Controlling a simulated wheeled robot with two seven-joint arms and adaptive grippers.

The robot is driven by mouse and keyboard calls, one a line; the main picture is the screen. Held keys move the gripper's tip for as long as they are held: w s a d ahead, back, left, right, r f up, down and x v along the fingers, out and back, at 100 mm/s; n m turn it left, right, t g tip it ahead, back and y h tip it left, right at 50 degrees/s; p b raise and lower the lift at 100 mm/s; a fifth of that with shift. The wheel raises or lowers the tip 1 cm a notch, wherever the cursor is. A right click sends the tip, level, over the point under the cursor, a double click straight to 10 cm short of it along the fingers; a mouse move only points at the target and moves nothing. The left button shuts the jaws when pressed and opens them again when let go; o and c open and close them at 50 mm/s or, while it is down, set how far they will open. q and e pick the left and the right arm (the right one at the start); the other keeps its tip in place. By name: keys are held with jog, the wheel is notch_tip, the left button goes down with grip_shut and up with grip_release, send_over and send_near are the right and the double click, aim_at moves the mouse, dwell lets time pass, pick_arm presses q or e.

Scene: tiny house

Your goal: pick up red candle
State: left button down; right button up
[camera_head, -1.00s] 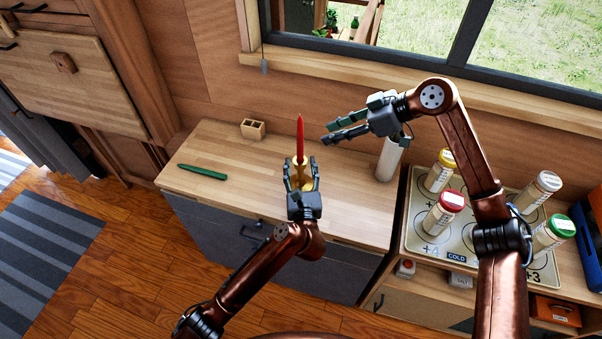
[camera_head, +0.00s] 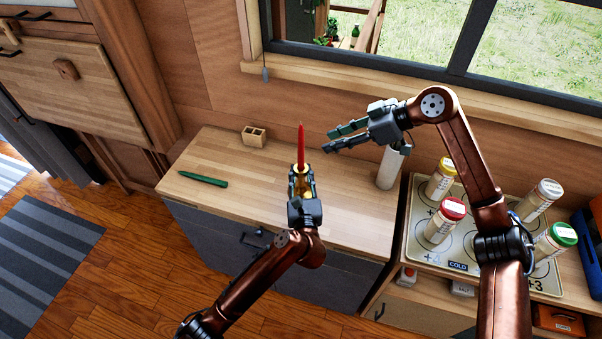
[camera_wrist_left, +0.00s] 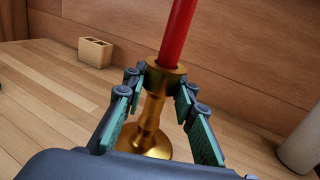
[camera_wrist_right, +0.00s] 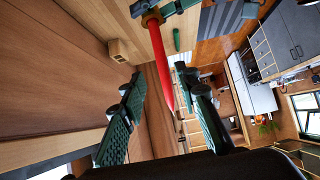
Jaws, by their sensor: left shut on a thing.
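The red candle (camera_head: 301,140) stands upright in a gold candle holder (camera_head: 301,168) on the wooden counter. In the left wrist view the candle (camera_wrist_left: 179,30) rises from the top of the gold holder (camera_wrist_left: 150,120). My left gripper (camera_head: 302,182) is shut on the holder's stem, below the candle, and its fingers partly hide the holder. My right gripper (camera_head: 330,140) is open and empty, just right of the candle in the head view. In the right wrist view the candle (camera_wrist_right: 160,65) points in between its spread fingers without visible contact.
A green candle (camera_head: 203,179) lies on the counter (camera_head: 240,215) at the left. A small wooden block with holes (camera_head: 254,135) stands near the wall. A white cylinder (camera_head: 390,168) stands behind my right gripper. Several lidded jars (camera_head: 445,220) stand on the mat at the right.

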jog(key=shift+o, duration=0.3)
jog(key=a+r+y, duration=0.3)
jog(key=a+r, duration=0.2)
jog(key=r, duration=0.3)
jog(key=s+a+r+n+y, duration=0.1)
jog(key=a+r, duration=0.3)
jog(key=r, duration=0.4)
jog(key=shift+a+n+y, duration=0.3)
jog(key=shift+a+y, duration=0.1)
jog(key=shift+y, duration=0.5)
jog(key=a+r+y, duration=0.3)
jog(key=r, duration=0.8)
jog(key=w+a+r+m+t+h, duration=0.1)
jog(key=w+r+m+t, duration=0.45)
jog(key=r+m, duration=0.2)
jog(key=w+r+m+t+h, duration=0.1)
jog(key=w+r+m+t, duration=0.4)
jog(key=r+m+t, duration=0.25)
jog(key=m+g+h, duration=0.6)
jog(key=g+h, duration=0.6)
jog(key=h, duration=0.6)
send_near(300, 128)
jog(key=x, duration=0.6)
jog(key=shift+x, duration=2.95)
